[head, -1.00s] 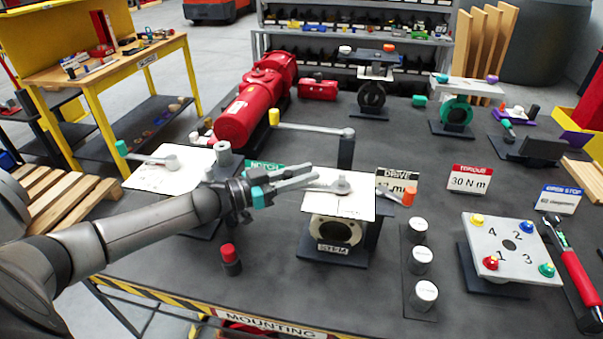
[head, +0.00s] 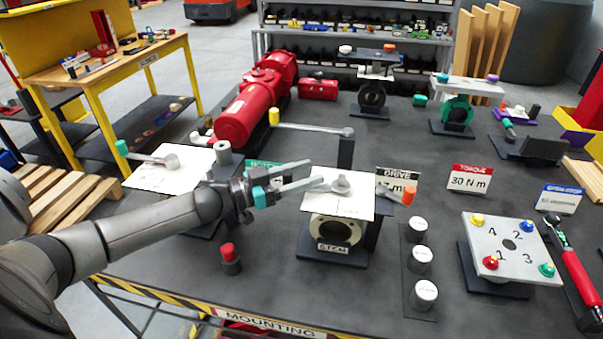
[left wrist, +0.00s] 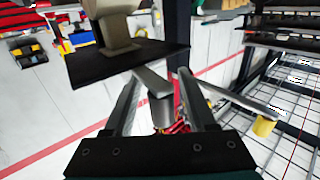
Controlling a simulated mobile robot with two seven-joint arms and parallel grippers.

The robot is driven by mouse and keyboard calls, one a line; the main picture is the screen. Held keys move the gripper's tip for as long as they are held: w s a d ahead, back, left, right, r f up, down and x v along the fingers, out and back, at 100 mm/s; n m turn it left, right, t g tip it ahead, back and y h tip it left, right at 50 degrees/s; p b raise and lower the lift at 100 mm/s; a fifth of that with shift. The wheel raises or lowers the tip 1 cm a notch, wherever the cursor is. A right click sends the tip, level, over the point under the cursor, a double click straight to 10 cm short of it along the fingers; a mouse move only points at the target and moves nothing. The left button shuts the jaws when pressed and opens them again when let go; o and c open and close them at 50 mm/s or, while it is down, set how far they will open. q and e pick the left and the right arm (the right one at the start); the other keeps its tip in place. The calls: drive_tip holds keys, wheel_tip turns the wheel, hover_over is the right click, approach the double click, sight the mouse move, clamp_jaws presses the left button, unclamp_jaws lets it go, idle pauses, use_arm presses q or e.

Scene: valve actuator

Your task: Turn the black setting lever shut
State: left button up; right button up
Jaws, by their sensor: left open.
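My left gripper (head: 316,172) is open and empty, its fingers pointing right above the left edge of the white plate on the STEM unit (head: 330,231). A grey lever with an orange grip (head: 408,196) lies at that plate's right side. A grey lever with a yellow grip (head: 273,117) sits on a dark post (head: 346,153) behind the gripper. In the left wrist view the yellow grip (left wrist: 264,127) is right of the open fingers (left wrist: 157,85), and a grey hub (left wrist: 161,108) appears between them. I cannot tell which lever is the black one.
A lever with a teal grip (head: 122,148) lies on the left plate. A red motor (head: 245,108) stands behind. White-topped cylinders (head: 421,260), a numbered plate (head: 508,248) and a red-handled wrench (head: 577,278) occupy the right. A red-capped peg (head: 230,257) stands near the front edge.

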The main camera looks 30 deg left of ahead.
use_arm(q)
drive_tip(key=shift+s, duration=0.1)
drive_tip(key=p+v, duration=0.1)
drive_tip(key=v, duration=1.4)
drive_tip(key=shift+p, duration=0.35)
use_arm(e)
drive_tip(key=shift+a+r, duration=0.15)
drive_tip(key=shift+r, duration=0.7)
